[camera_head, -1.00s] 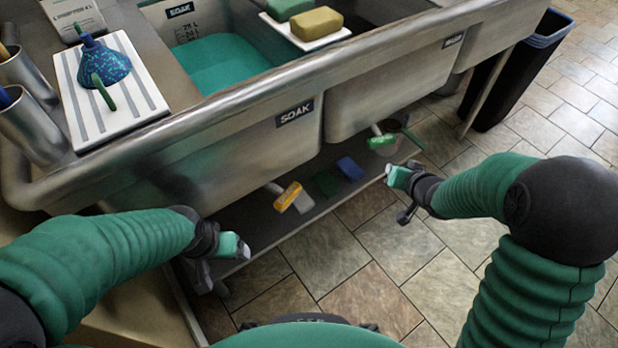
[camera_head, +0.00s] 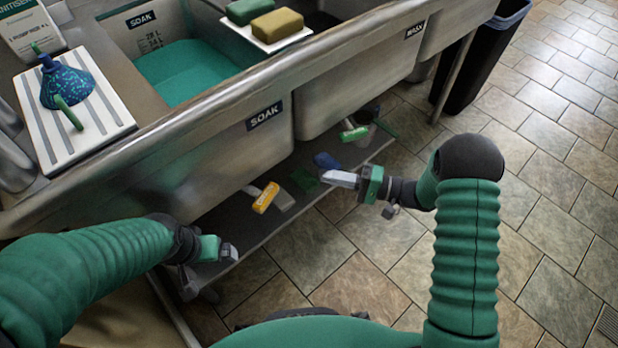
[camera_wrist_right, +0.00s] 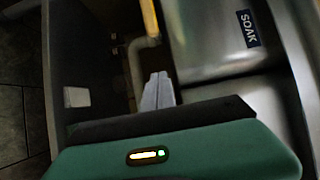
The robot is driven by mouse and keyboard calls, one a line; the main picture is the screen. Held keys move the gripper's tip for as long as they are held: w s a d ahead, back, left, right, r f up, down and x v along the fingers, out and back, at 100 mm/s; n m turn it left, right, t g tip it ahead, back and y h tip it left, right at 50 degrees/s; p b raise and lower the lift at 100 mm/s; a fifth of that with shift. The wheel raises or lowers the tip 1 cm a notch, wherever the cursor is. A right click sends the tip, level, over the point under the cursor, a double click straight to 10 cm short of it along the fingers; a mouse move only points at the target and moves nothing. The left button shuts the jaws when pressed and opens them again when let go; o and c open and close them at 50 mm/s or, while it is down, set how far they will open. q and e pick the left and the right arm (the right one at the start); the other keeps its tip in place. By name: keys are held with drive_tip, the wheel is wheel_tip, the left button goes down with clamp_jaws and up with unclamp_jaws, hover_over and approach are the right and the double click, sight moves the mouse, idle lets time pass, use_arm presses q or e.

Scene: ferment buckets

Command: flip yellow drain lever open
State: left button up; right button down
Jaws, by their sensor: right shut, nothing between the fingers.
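The yellow drain lever (camera_head: 266,197) sits on a pale pipe under the left sink basin marked SOAK. A yellow piece on a pale pipe also shows at the top of the right wrist view (camera_wrist_right: 150,18). My right gripper (camera_head: 328,178) is shut and empty, to the right of the lever in the head view and apart from it. Its fingers point left; they also show in the right wrist view (camera_wrist_right: 158,92), below the pipe. My left gripper (camera_head: 230,252) is low at the left, below the lever in the picture; its jaws are unclear.
A green lever (camera_head: 354,133) is under the WASH basin (camera_head: 360,80). The lower shelf (camera_head: 236,226) holds a blue item (camera_head: 326,161) and a green pad (camera_head: 304,180). The SOAK basin wall (camera_head: 240,150) overhangs the levers. The tiled floor in front is free.

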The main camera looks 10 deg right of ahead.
drive_tip(key=a+b, duration=0.5)
drive_tip(key=a, duration=0.5)
drive_tip(key=shift+s+a+b, duration=0.2)
drive_tip(key=shift+a+b, duration=0.15)
drive_tip(key=shift+b, duration=0.05)
